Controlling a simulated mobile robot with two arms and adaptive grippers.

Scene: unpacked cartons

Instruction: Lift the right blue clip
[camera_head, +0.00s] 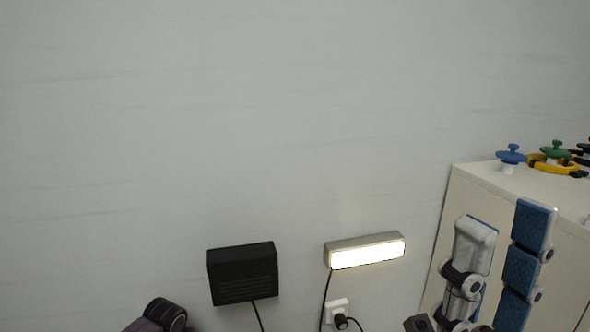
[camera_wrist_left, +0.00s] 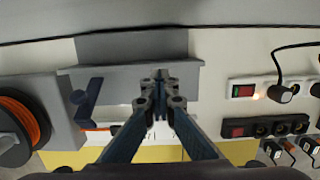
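In the left wrist view a dark blue lever-like part (camera_wrist_left: 88,97) sits at the left side of a grey box or panel (camera_wrist_left: 118,82); it may be a blue clip, but I cannot tell whether it is the right one. My left gripper (camera_wrist_left: 160,82) is in front of this panel, to the right of the blue part and apart from it. Its fingertips come together and I see nothing held. My right gripper (camera_head: 507,222) stands upright in the head view, open and empty, its blue-padded fingers apart. No blue clip on a box shows in the head view.
A cream cabinet (camera_head: 470,190) at right carries a blue knob-like piece (camera_head: 511,154), a green one (camera_head: 554,149) and yellow parts. A black box (camera_head: 243,273) and lit lamp (camera_head: 367,251) are at the wall. The left wrist view shows an orange reel (camera_wrist_left: 18,125) and power strips (camera_wrist_left: 265,128).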

